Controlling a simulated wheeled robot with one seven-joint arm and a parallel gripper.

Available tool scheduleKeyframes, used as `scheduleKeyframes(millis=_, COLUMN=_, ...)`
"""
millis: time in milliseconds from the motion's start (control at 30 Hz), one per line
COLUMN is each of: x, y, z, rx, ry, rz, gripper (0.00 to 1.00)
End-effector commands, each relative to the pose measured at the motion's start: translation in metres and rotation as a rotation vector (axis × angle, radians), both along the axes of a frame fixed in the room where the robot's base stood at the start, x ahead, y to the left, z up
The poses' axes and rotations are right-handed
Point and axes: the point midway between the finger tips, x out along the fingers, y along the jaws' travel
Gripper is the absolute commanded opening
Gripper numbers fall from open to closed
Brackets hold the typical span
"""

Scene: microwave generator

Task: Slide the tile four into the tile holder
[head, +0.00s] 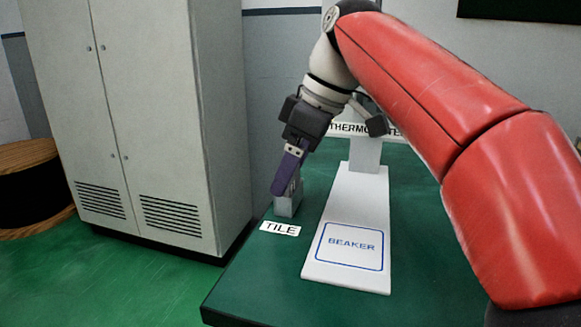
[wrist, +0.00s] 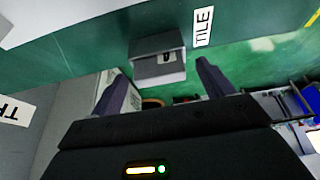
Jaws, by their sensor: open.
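A grey block-like tile holder (head: 287,206) stands on the green table behind the TILE label (head: 280,228). It also shows in the wrist view (wrist: 160,77). In the wrist view the fingers (wrist: 160,68) are apart, one to each side of the holder. I cannot tell whether they touch it.
A white stand with a BEAKER square (head: 350,247) and a thermometer sign (head: 352,129) stands right of the holder. A tall grey cabinet (head: 150,110) is at the left, beyond the table edge. The table front (head: 290,300) is clear.

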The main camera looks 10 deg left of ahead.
Motion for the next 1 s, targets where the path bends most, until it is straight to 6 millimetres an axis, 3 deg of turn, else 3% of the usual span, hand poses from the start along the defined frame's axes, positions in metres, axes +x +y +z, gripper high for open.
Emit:
scheduleKeyframes(millis=200, x=0.0, y=-0.014, z=0.039, rx=0.001, ry=-0.002, rz=-0.001, gripper=0.8)
scheduleKeyframes(millis=400, x=-0.002, y=-0.023, z=0.06, rx=0.0, ry=0.0, rz=0.001, gripper=0.8)
scheduleKeyframes(millis=1000, x=-0.003, y=-0.025, z=0.062, rx=0.0, ry=0.001, rz=0.003, gripper=0.8)
